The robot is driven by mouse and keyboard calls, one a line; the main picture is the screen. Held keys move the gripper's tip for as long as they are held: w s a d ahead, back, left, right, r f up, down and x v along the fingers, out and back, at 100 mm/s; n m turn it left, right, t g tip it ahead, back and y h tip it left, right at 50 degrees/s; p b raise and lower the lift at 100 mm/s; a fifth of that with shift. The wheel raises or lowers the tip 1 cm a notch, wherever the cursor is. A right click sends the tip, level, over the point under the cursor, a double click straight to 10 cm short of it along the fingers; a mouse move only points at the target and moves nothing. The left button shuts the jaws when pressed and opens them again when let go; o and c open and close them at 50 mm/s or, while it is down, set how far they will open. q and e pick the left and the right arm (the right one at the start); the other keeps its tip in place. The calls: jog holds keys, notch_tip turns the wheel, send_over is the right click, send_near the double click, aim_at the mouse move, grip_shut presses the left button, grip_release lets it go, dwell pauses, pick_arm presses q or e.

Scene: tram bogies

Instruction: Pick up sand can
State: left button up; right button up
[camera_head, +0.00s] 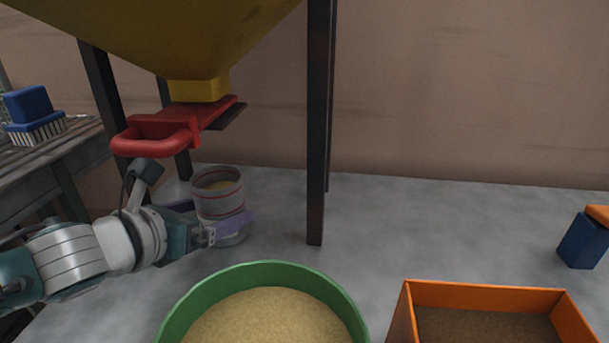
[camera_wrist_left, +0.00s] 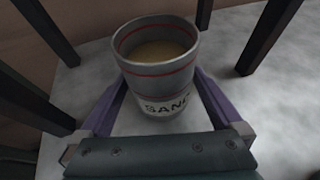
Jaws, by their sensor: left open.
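The sand can (camera_head: 219,194) is a grey cylinder with red bands and sand inside. It stands upright on the grey floor under the yellow hopper. In the left wrist view the can (camera_wrist_left: 157,68) shows the label "SAND" low on its side. My left gripper (camera_head: 222,222) is open, with one purple finger on each side of the can's lower part. In the left wrist view the fingers of my left gripper (camera_wrist_left: 163,100) flank the can; I cannot tell whether they touch it. My right gripper is not in view.
The yellow hopper (camera_head: 190,35) with a red slide handle (camera_head: 155,137) hangs above the can. Dark legs (camera_head: 318,130) stand around it. A green tub of sand (camera_head: 262,268) and an orange box (camera_head: 487,298) are in front. A blue brush (camera_head: 30,108) lies on the left bench.

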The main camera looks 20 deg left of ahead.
pick_arm(q)
jog(key=c, duration=1.1)
jog(key=shift+a+r, duration=0.1)
